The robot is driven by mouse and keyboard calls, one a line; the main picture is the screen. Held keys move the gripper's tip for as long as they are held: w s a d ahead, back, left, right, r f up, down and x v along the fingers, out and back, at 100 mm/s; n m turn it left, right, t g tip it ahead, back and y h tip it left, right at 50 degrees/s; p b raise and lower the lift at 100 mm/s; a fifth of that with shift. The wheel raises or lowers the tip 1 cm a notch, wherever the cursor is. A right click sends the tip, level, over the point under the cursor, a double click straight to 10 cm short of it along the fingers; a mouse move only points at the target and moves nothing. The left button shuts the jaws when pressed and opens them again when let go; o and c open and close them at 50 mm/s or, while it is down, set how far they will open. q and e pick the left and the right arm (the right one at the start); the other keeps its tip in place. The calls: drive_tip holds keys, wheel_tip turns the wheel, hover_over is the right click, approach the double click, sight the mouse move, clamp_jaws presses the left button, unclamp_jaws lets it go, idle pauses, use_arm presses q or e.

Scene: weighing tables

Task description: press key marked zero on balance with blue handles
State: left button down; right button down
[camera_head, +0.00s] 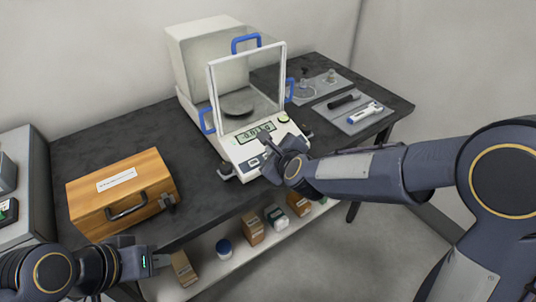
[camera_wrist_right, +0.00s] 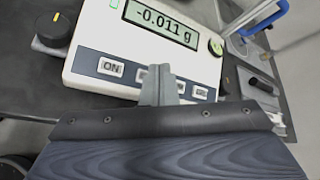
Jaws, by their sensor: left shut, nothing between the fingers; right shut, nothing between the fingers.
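The balance (camera_head: 240,160) with blue handles (camera_head: 207,121) stands on the dark table, with a glass draft shield over its round pan (camera_head: 238,104). Its display (camera_wrist_right: 160,20) reads -0.011 g in the right wrist view. On its front panel, the ON key (camera_wrist_right: 110,67) is clear at the left. Other keys (camera_wrist_right: 200,92) lie to the right, partly covered by my fingers; I cannot read a zero mark. My right gripper (camera_head: 266,142) is shut and empty over the key row; its fingertips (camera_wrist_right: 158,72) also show in the wrist view. Contact cannot be told. My left gripper (camera_head: 160,261) is shut and empty, low at the left.
A wooden case (camera_head: 120,184) stands on the table left of the balance. Grey mats at the right hold a black and a white tool (camera_head: 364,112) and small weights (camera_head: 331,76). A shelf below (camera_head: 235,262) holds boxes and jars. A grey device stands at the far left.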

drive_tip(key=shift+f, duration=0.15)
idle(0.6)
drive_tip(key=shift+w+f+b, duration=0.15)
drive_tip(key=shift+f+b, duration=0.1)
drive_tip(key=shift+b, duration=0.2)
drive_tip(key=shift+a+f+b, duration=0.1)
drive_tip(key=shift+f+b, duration=0.3)
drive_tip(key=shift+b, duration=0.05)
idle(0.3)
drive_tip(key=shift+r, duration=0.15)
idle(0.3)
drive_tip(key=shift+r+p, duration=0.6)
drive_tip(key=shift+r, duration=0.15)
drive_tip(key=r+p, duration=0.1)
drive_tip(key=s+r+p, duration=0.1)
drive_tip(key=r, duration=0.1)
drive_tip(key=d+r+p, duration=0.1)
drive_tip(key=shift+s+r+p, duration=0.25)
drive_tip(key=shift+r+p, duration=0.05)
drive_tip(key=shift+p, duration=0.1)
